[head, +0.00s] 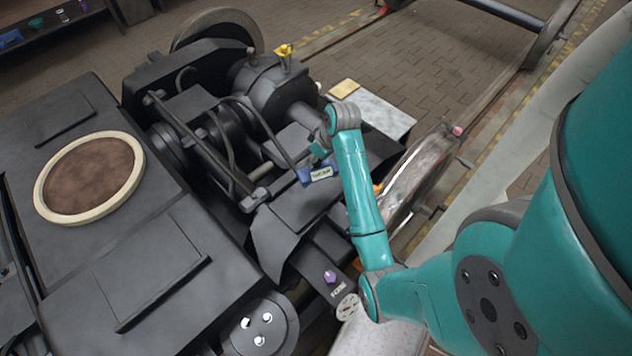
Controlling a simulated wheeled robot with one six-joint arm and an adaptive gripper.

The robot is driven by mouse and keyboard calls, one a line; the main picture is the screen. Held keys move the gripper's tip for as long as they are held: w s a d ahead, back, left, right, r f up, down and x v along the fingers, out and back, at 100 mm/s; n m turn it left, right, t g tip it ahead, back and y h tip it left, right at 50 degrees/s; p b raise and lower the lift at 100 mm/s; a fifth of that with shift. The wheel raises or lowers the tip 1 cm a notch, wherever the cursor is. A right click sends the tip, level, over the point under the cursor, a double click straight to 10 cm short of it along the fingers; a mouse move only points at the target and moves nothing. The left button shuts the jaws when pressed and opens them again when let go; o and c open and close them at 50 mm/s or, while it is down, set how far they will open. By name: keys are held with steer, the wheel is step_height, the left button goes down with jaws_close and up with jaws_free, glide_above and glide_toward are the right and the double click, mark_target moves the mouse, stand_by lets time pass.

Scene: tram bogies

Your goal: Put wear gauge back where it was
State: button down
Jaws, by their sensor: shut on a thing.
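My arm reaches down over the black bogie, and my gripper (318,157) is at its lower end, small and partly hidden by the wrist. It is shut on a blue piece with a pale label, which I take to be the wear gauge (305,177). The label is too small to read. The gauge is over the bogie's dark top plate, left of my forearm. I cannot tell whether it touches the plate.
A purple knob (330,277) and a round pale dial (347,307) are on the bogie below. A yellow fitting (285,52) stands on top. A grey slab (375,110) bears a tan block (344,88). A wheel (425,170) is right of my arm. Open paving lies behind.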

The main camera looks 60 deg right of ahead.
step_height(320, 180, down, 8)
steer(key=shift+f, duration=0.1)
stand_by(0.4)
steer(key=c, duration=0.9)
jaws_free()
